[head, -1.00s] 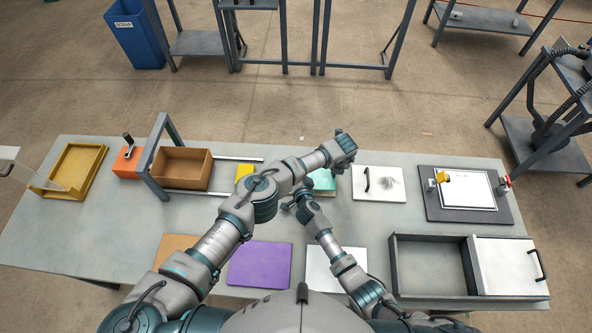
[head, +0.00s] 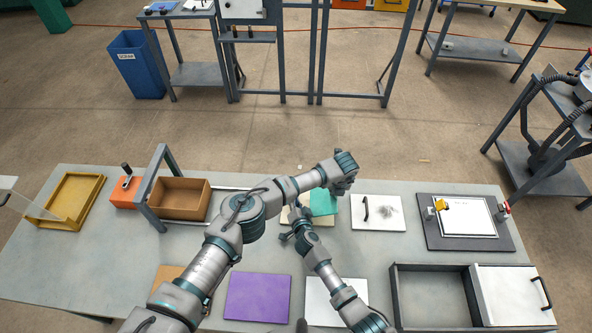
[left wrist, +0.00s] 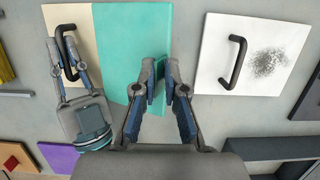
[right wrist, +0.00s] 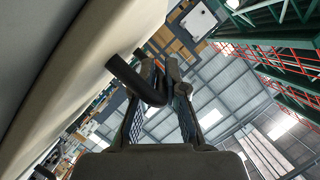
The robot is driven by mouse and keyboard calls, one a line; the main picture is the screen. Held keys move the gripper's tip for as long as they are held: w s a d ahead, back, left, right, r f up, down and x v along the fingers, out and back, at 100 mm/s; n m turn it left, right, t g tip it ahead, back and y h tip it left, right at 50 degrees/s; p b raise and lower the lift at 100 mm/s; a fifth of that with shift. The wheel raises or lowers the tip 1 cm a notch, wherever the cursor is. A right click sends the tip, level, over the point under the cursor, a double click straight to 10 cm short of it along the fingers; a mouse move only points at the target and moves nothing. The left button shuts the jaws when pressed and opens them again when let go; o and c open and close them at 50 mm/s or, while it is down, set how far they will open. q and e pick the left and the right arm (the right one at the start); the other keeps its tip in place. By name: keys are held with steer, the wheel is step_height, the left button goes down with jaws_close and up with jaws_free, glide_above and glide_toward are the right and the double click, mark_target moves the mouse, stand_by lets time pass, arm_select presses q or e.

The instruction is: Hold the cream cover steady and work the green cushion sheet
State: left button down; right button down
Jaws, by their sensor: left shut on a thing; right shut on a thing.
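The green cushion sheet (head: 323,203) lies partly over the cream cover, and it fills the upper middle of the left wrist view (left wrist: 130,45). My left gripper (left wrist: 165,75) is shut on the sheet's right edge, where a green tab stands between the fingers. The cream cover (left wrist: 80,25) shows to the left of the sheet, with a black handle (left wrist: 68,45). My right gripper (left wrist: 65,60) is shut on that handle. In the right wrist view the dark handle (right wrist: 130,80) passes between the fingers beside the cover's pale surface (right wrist: 80,60). The left forearm hides part of the cover from the head.
A white plate with a black handle and dark smudge (head: 378,212) lies right of the sheet. A purple sheet (head: 258,297) and a white sheet (head: 325,302) lie nearer. A grey open tray (head: 430,298) is at front right, and a brown box (head: 180,198) at left.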

arm_select(q)
steer(key=shift+a, duration=0.1)
arm_select(e)
steer(key=c, duration=1.2)
jaws_free()
steer(key=shift+d+f, duration=0.1)
steer(key=shift+f, duration=0.05)
steer(key=shift+o, duration=0.2)
steer(key=shift+s, duration=0.1)
